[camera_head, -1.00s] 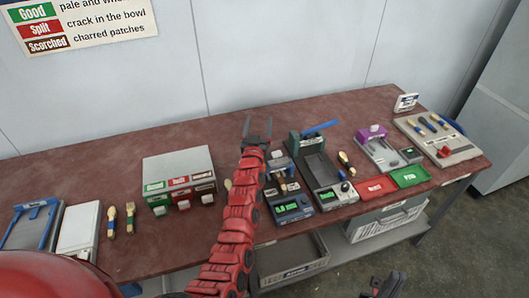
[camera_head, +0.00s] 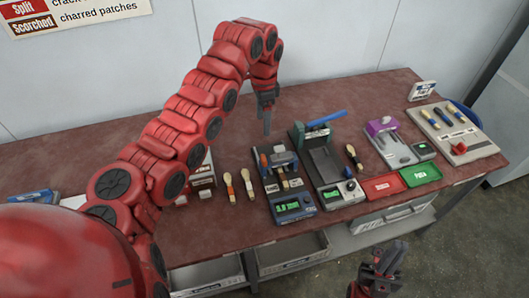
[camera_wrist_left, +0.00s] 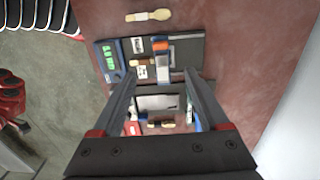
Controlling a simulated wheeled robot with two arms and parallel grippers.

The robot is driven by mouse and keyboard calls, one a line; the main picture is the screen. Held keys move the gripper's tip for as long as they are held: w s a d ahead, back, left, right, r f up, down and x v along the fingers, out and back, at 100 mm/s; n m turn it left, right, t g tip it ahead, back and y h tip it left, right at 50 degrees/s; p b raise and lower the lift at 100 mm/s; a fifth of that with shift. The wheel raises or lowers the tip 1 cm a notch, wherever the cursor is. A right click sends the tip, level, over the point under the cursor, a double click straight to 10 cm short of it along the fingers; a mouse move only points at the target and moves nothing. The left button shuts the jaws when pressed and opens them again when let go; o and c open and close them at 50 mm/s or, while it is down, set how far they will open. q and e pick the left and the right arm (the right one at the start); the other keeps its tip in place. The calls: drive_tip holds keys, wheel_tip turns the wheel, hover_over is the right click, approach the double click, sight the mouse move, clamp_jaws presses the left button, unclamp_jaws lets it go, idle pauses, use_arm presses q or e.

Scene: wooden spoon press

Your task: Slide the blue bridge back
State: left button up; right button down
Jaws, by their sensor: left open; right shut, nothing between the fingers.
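The blue bridge (camera_head: 284,158) spans a grey gauge device with a blue display base (camera_head: 293,206) in the middle of the table. It also shows in the left wrist view (camera_wrist_left: 162,66), with an orange end, beside a spoon lying in the device. My left gripper (camera_head: 266,122) points down, open and empty, above and behind the gauge device. In the left wrist view, its fingertips (camera_wrist_left: 163,74) appear on either side of the bridge, with no contact visible. My right gripper (camera_head: 382,262) is shut and empty, low in front of the table.
A press with a blue lever (camera_head: 326,118) stands close to the right of the device. Two spoons (camera_head: 238,186) lie to its left. Red (camera_head: 382,187) and green (camera_head: 421,174) trays, a purple-topped device (camera_head: 386,134) and a spoon board (camera_head: 450,130) are further right.

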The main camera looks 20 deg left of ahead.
sight(264, 157)
use_arm(q)
wheel_tip(264, 157, down, 17)
drive_tip(key=p, duration=0.4)
clamp_jaws()
idle(0.4)
idle(1.1)
